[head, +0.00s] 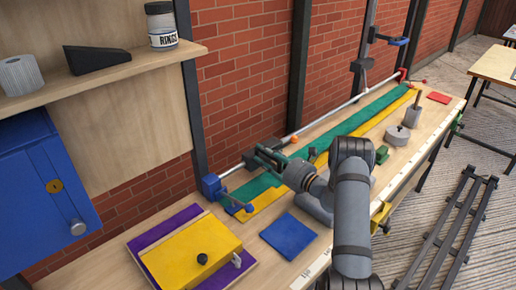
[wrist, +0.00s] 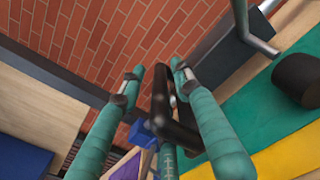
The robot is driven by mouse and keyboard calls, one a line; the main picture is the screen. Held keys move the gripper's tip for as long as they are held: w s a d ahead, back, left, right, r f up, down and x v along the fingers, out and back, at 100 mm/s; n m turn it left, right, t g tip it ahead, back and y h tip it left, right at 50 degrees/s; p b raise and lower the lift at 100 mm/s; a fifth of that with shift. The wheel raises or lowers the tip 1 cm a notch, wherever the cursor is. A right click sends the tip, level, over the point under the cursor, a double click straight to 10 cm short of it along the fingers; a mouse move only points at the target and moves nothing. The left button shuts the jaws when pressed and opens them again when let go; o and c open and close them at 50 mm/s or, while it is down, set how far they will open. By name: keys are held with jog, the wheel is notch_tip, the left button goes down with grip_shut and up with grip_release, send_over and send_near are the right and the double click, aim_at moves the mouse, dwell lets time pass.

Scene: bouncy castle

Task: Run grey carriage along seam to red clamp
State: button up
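My gripper (head: 262,158) has teal fingers and is near the left end of the bench, beside the silver rail (head: 345,103). In the wrist view its fingertips (wrist: 157,70) stand apart, with a dark bent bar (wrist: 160,100) showing between them; gaps show beside the bar, and I cannot tell if it touches a finger. I cannot tell for sure whether this bar belongs to the grey carriage, as the arm and gripper hide much there. The red clamp (head: 403,74) is at the rail's far end. Green (head: 355,121) and yellow (head: 383,118) strips lie lengthwise on the bench.
A blue clamp (head: 211,186) holds the rail's near end. An orange ball (head: 293,139) is near the rail. A dark bracket (head: 362,68) stands beside the rail farther along. A grey weight (head: 396,135), green block (head: 382,154) and blue square (head: 288,236) are on the bench.

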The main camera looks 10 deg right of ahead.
aim_at(258, 150)
jog(key=shift+x, duration=1.85)
jog(key=shift+c, duration=0.4)
jog(key=shift+d, duration=0.1)
jog(key=c, duration=0.7)
jog(key=shift+w+r, duration=0.1)
grip_shut()
